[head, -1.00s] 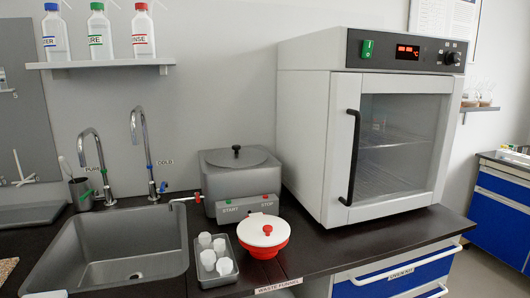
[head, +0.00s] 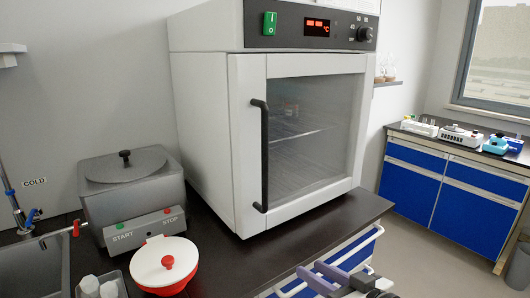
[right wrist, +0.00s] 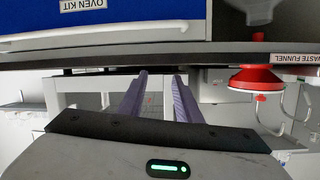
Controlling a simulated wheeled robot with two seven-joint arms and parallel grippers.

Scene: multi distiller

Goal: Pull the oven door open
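The oven (head: 210,140) is a white box on the dark counter, with a black control panel above its glass door (head: 310,135). The door is shut. Its black vertical bar handle (head: 264,155) is on the door's left side. My right gripper (head: 322,272) shows at the bottom of the head view, below and to the right of the handle and apart from it. Its purple fingers also show in the right wrist view (right wrist: 162,80), spread with nothing between them. My left gripper is not in view.
A grey lidded distiller (head: 130,195) and a red and white funnel (head: 165,264) stand left of the oven. The counter's front edge (head: 350,222) and blue drawers lie near my right gripper. Blue cabinets (head: 445,190) stand at right, with clear floor between.

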